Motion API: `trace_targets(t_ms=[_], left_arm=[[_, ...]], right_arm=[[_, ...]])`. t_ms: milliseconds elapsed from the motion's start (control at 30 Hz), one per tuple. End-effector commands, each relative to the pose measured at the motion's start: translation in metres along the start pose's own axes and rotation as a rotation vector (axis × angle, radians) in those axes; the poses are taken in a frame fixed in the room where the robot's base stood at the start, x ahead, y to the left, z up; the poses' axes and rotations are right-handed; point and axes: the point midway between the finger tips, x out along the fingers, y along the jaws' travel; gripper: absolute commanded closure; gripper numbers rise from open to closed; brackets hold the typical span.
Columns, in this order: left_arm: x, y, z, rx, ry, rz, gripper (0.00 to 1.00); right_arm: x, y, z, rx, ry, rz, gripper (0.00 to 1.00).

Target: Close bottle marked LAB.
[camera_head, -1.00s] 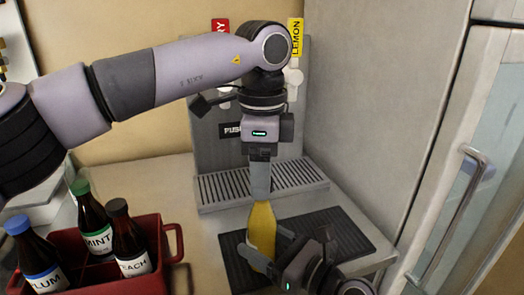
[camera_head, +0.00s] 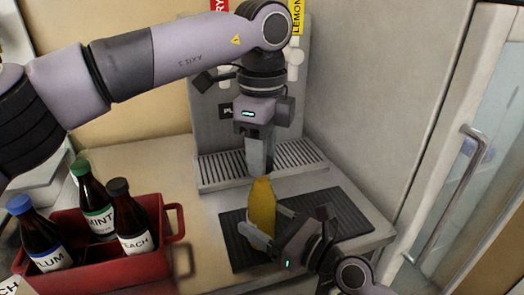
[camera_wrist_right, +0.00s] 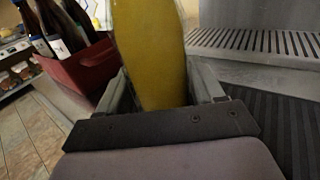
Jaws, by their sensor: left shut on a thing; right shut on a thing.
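A yellow bottle-shaped thing (camera_head: 262,205) stands a little tilted over the dark mat in the head view. It also fills the upper middle of the right wrist view (camera_wrist_right: 152,55). No LAB marking shows on it. My right gripper (camera_head: 264,222) comes in from the lower right and is shut on its lower part. My left gripper (camera_head: 260,170) points down at the top of the yellow thing. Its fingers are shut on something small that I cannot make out. The very top of the yellow thing and any cap there are hidden or too small to tell.
A red crate (camera_head: 176,222) at left holds dark bottles marked PLUM, MINT (camera_head: 100,218) and PEACH (camera_head: 136,240). A grey dispenser with a slotted tray (camera_head: 215,172) stands behind the mat (camera_head: 340,215). A cabinet door with a handle (camera_head: 455,205) is at right.

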Motion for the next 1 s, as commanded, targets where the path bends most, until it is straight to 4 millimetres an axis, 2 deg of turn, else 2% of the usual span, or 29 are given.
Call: trace_targets(t_ms=[1000], left_arm=[[0.0011,0.0001,-0.0004,1.65,0.002,0.0,0.99]], right_arm=[[-0.0002,0.0,-0.0011,0.001,0.002,0.0,1.0]])
